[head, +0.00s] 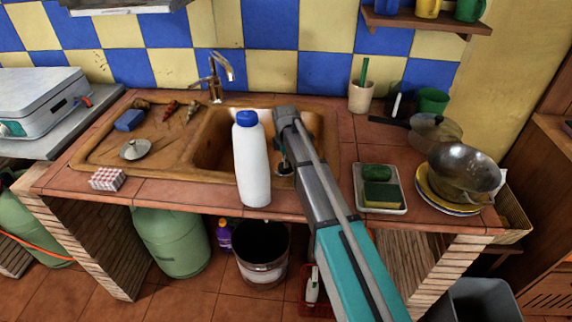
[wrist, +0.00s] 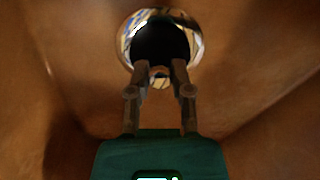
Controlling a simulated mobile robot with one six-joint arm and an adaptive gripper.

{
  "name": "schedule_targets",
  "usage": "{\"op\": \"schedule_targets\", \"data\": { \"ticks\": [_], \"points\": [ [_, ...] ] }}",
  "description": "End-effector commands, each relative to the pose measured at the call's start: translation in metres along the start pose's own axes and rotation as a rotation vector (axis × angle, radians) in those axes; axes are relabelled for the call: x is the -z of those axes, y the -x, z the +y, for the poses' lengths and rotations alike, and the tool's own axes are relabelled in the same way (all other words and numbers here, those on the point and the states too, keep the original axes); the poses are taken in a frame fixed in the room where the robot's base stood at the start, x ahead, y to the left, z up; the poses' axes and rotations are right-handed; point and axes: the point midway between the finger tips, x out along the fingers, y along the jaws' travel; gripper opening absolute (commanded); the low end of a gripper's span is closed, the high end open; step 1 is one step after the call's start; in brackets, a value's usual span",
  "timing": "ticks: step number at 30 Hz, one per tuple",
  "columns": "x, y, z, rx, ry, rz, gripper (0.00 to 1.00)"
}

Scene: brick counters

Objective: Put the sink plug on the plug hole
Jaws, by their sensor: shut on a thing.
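My gripper (head: 283,160) reaches down into the brown sink's basin (head: 212,142), and its fingers are shut. In the wrist view the gripper (wrist: 163,68) has a dark round shape at its fingertips, which looks like the black sink plug (wrist: 160,42). A shiny metal ring, the rim of the plug hole (wrist: 197,42), shows around the dark shape. I cannot tell whether the plug touches the rim or is held above it. In the head view the plug is small and dark, partly hidden by the gripper.
A white bottle (head: 252,170) with a blue cap stands at the sink's front edge, left of my arm. A tap (head: 214,80) stands behind. A grey disc (head: 135,149) and blue sponge (head: 129,120) lie on the drainboard. A sponge tray (head: 395,208) is right.

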Motion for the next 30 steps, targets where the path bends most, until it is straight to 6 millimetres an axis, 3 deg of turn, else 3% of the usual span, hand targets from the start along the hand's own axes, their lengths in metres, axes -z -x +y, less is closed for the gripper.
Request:
{"op": "schedule_targets", "data": {
  "ticks": [15,16,21,30],
  "points": [
    [0.0001,-0.0052,0.0000,0.000,0.000,0.000,0.00],
    [0.0001,-0.0040,0.0000,0.000,0.000,0.000,0.33],
    [0.0000,-0.0037,0.0000,0.000,0.000,0.000,0.62],
    [-0.0001,-0.0036,0.0000,0.000,0.000,0.000,0.62]
  ]
}}
